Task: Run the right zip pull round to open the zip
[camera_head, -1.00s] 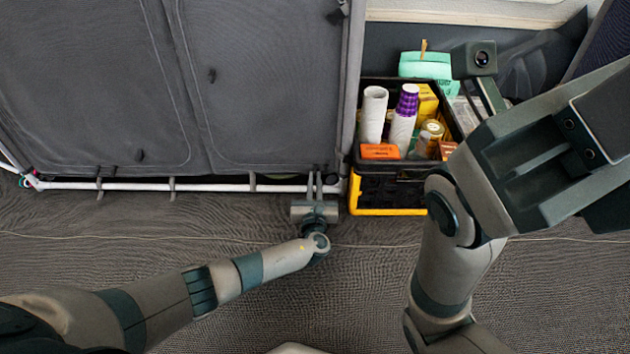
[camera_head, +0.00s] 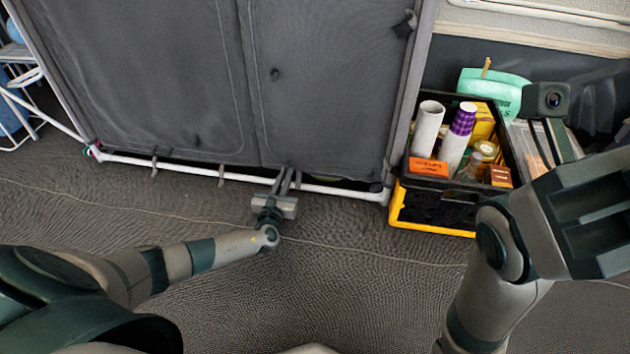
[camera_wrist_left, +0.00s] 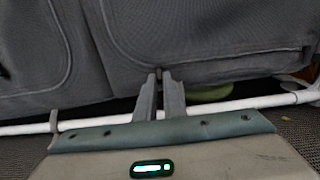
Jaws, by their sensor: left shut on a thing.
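A grey fabric cupboard (camera_head: 330,70) with two zipped door panels stands at the back. The seam of the right panel (camera_head: 325,100) runs down its left side and along its bottom. My left gripper (camera_head: 288,172) is at the bottom edge of the right panel, in front of the white bottom bar. In the left wrist view its fingers (camera_wrist_left: 161,78) are shut on the small dark zip pull (camera_wrist_left: 159,73) at the bottom seam. The fingers hide most of the pull. My right arm is raised at the right; its fingertips cannot be made out.
A black and yellow crate (camera_head: 405,208) with cups, boxes and jars stands right of the cupboard. The white bottom bar (camera_head: 235,177) runs just above the carpet. The carpet (camera_head: 330,275) in front is clear.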

